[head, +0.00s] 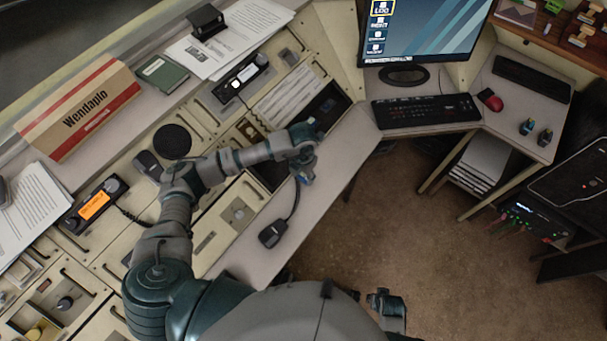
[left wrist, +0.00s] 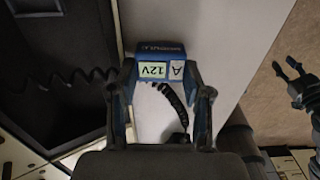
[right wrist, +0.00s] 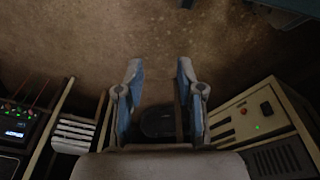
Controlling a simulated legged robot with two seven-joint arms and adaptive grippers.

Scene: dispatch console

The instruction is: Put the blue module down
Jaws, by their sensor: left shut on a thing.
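The blue module (left wrist: 160,50), with labels reading "12V" and "A", is between the fingers of my left gripper (left wrist: 160,85) in the left wrist view. The gripper is shut on it. In the head view my left gripper (head: 303,165) is over the pale front ledge of the console (head: 340,155), with a little blue of the module (head: 306,179) showing below it. I cannot tell how high the module is above the ledge. My right gripper (right wrist: 158,80) is open and empty above the brown floor; it shows at the bottom of the head view (head: 386,301).
A black hand microphone (head: 271,234) lies on the ledge, its cord running up toward my left gripper. A dark recess (head: 326,105) is in the console panel behind. A keyboard (head: 425,111) and monitor (head: 420,30) stand to the right. The lower ledge is mostly clear.

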